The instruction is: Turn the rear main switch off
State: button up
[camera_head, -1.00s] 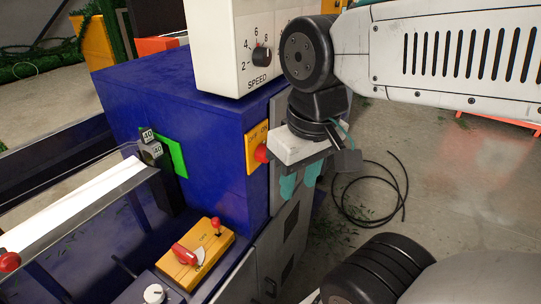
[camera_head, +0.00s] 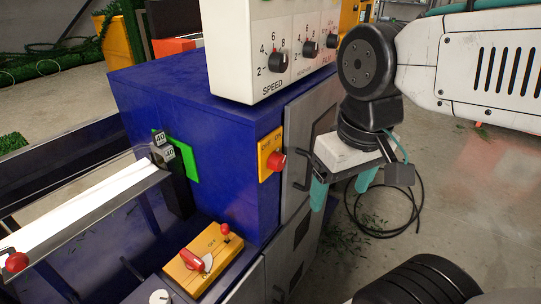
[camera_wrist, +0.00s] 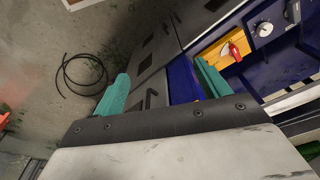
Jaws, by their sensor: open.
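A red knob (camera_head: 277,160) on a yellow plate (camera_head: 265,146) sits on the blue cabinet's (camera_head: 190,110) upright face in the head view. A second yellow panel (camera_head: 207,257) lies lower down and carries a red lever switch (camera_head: 195,262); this lever also shows in the wrist view (camera_wrist: 233,49). My gripper (camera_head: 343,190) is open, its teal fingers pointing down, to the right of the red knob and apart from it.
A white control box (camera_head: 240,50) with black dials overhangs the cabinet's top. Grey doors with a handle (camera_head: 300,165) stand close beside my gripper. A coiled black cable (camera_head: 420,205) lies on the floor. Open floor is at the right.

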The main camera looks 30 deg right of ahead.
aim_at(276, 161)
jog(key=z, duration=0.55)
jog(key=k, duration=0.75)
jog(key=z, duration=0.7)
